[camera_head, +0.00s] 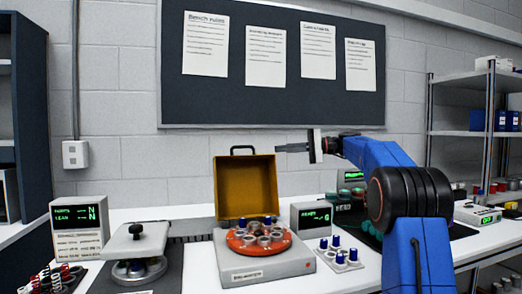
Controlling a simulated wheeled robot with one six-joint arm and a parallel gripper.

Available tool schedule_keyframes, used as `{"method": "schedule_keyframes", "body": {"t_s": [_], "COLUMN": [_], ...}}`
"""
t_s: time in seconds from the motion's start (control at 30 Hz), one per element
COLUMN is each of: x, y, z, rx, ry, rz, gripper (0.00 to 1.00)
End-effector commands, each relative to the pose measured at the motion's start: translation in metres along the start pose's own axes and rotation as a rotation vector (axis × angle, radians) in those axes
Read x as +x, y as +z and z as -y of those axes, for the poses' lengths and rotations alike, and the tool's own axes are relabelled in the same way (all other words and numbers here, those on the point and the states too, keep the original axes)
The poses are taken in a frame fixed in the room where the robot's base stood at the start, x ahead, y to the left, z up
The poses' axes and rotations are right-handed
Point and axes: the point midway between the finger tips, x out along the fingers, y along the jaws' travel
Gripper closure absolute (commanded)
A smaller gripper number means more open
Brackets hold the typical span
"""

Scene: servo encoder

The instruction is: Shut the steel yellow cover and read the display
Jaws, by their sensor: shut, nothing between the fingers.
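The yellow cover (245,186) stands open and upright at the back of a grey device (262,266), with a dark handle on its top edge. An orange round plate (259,243) with several small cups lies uncovered in the device. A display box (315,217) with green characters stands just right of the device; its text is too small to read surely.
Left of the device stand another display box (80,222) and a press-like unit (136,243). A small rack of blue-capped vials (339,257) sits at front right. A notice board (271,55) hangs on the wall behind. Shelves (487,130) stand at the right.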

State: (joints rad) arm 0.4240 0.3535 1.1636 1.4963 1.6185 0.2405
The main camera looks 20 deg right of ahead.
Motion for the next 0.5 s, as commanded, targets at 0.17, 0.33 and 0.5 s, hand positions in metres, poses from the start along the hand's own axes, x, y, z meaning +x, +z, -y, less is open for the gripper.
{"method": "schedule_keyframes", "body": {"t_s": [0.17, 0.33, 0.5], "x": [0.015, 0.043, 0.073], "y": [0.0, 0.001, 0.001], "z": [0.0, 0.0, 0.0], "rx": [0.0, 0.0, 0.001], "ry": [0.0, 0.0, 0.001], "rz": [0.001, 0.002, 0.003], "gripper": [1.0, 1.0, 1.0]}}
